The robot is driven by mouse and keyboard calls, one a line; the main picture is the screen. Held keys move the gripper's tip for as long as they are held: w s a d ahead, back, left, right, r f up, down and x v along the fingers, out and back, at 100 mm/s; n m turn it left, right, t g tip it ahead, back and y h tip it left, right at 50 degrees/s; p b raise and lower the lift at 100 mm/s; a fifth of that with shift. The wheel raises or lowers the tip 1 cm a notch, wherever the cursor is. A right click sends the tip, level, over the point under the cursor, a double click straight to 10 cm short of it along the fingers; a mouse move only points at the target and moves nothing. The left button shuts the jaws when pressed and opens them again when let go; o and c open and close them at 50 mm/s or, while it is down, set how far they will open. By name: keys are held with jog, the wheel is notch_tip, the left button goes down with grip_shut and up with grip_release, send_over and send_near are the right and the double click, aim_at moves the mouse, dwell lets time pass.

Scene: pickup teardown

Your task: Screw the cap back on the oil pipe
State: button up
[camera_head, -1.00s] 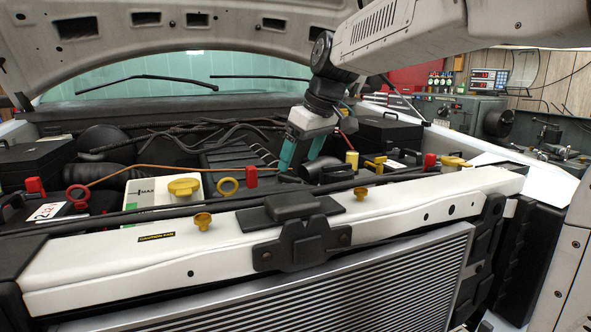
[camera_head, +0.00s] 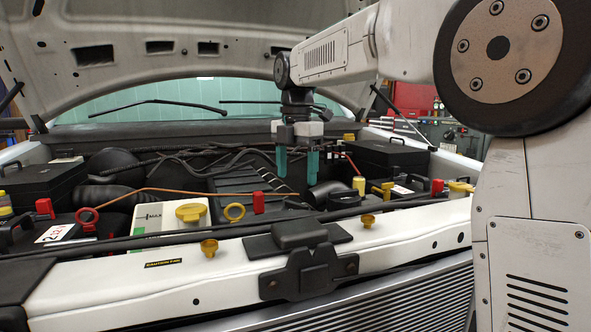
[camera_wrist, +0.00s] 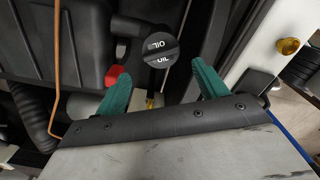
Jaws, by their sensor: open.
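A round black cap (camera_wrist: 158,47) with white OIL lettering shows in the wrist view, lying beyond and roughly between the fingertips. Nothing is in contact with it that I can see. I cannot tell whether the oil pipe's mouth is under it; the cap hides what lies beneath. My gripper (camera_head: 297,177) has two green fingers, spread and empty, pointing down over the engine bay in the head view. Its fingers also show apart in the wrist view (camera_wrist: 161,70).
The front crossbeam (camera_head: 225,268) runs before the engine bay. A black box (camera_head: 388,158) stands right. The raised hood (camera_head: 200,28) hangs above.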

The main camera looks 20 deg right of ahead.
aim_at(296, 203)
jog(key=shift+f+n, duration=0.3)
jog(key=shift+f, duration=3.65)
jog(key=c, duration=0.9)
jog(key=m, duration=0.7)
jog(key=shift+m, duration=0.4)
jog(key=m, duration=0.7)
jog(key=o, duration=1.2)
